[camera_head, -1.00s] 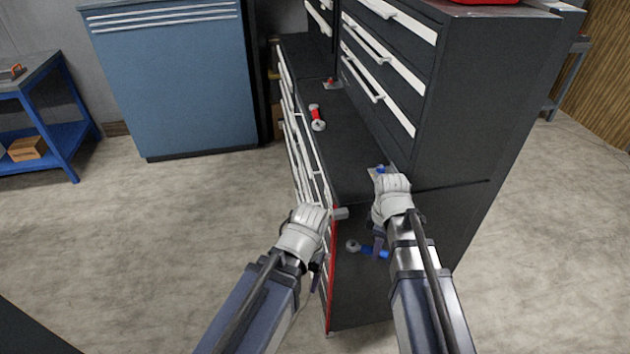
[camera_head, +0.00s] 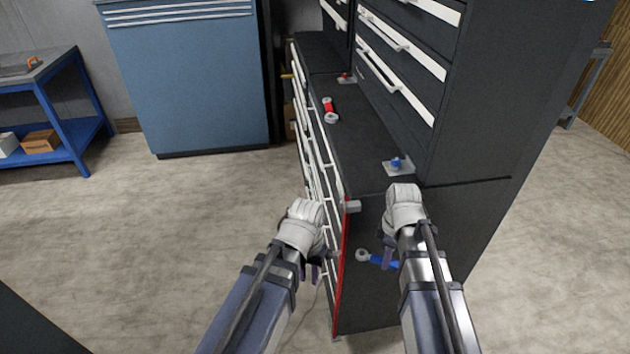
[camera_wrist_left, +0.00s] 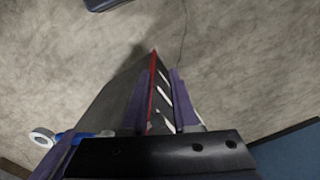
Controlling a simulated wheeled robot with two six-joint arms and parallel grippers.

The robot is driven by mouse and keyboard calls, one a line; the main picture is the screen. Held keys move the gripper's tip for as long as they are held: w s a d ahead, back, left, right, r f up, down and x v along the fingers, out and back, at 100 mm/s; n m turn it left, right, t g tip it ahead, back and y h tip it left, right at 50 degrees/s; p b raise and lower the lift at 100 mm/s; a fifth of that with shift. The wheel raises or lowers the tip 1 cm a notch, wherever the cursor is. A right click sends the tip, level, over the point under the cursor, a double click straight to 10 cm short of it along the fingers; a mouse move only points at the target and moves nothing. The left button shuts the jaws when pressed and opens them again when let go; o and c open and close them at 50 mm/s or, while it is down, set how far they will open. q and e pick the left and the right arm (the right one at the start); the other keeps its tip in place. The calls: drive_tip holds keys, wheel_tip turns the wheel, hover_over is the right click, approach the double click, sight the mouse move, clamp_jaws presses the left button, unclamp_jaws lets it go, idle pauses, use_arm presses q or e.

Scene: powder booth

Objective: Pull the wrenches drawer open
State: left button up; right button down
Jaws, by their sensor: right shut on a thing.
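The lower dark cabinet (camera_head: 365,305) has a red front edge and a column of drawers with white pulls (camera_head: 322,165) on its left-facing front. No drawer label is legible, so I cannot tell which is the wrenches drawer. My left gripper (camera_head: 314,268) is just left of this front. In the left wrist view its purple fingers (camera_wrist_left: 156,100) are apart, with the red edge and white pulls visible between them. My right gripper (camera_head: 389,256) is shut on a blue-handled tool with a grey ring end (camera_head: 363,255), beside the cabinet's near side. The tool's far end is hidden.
A red-and-grey tool (camera_head: 330,110) and a plate with a blue knob (camera_head: 397,166) are on the worktop (camera_head: 355,135). An upper drawer cabinet (camera_head: 480,110) stands right. A blue cabinet (camera_head: 190,85) and blue bench (camera_head: 60,110) stand behind. The left floor is clear.

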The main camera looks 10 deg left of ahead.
use_arm(q)
drive_tip(key=w+a+f+n+h+b, duration=0.1)
drive_tip(key=w+f+n+h+b, duration=0.1)
drive_tip(key=w+f+b, duration=0.6)
drive_tip(key=n+t+h+b, duration=0.8)
drive_tip(key=t+h+b, duration=0.2)
drive_tip(key=h, duration=0.1)
approach(313, 167)
drive_tip(key=x, duration=0.3)
drive_tip(key=b+x, duration=0.1)
drive_tip(key=x, duration=0.6)
drive_tip(key=shift+f+b, duration=0.35)
drive_tip(key=shift+c, duration=0.4)
clamp_jaws()
drive_tip(key=shift+m+y, duration=0.3)
